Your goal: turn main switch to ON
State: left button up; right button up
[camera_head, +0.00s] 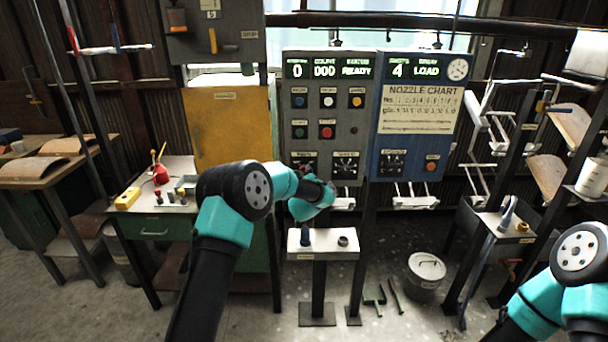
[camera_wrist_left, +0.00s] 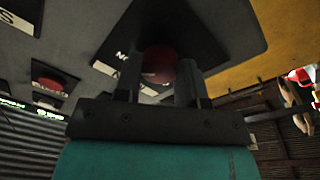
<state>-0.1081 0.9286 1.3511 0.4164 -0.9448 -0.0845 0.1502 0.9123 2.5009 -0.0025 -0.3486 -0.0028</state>
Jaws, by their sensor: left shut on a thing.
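The grey control panel (camera_head: 345,120) stands in the middle of the head view, with lit displays along its top. My left gripper (camera_head: 314,182) reaches the panel's lower left corner, by a black switch plate (camera_head: 303,158). In the left wrist view, a red knob (camera_wrist_left: 159,64) on a black plate (camera_wrist_left: 205,30) sits between the two fingers of my left gripper, which is shut on it. A pale label beside the knob is partly covered, so the knob's position cannot be read. My right arm shows at the lower right; its gripper is out of view.
A blue panel (camera_head: 418,125) with a nozzle chart adjoins on the right. A yellow cabinet (camera_head: 228,125) stands left of the control panel. A small pedestal (camera_head: 323,247) stands below my left gripper.

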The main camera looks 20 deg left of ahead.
pick_arm(q)
jog(key=o, duration=0.9)
jog(key=shift+s, duration=0.1)
jog(key=v, duration=1.7)
jog(key=shift+s+f, duration=0.1)
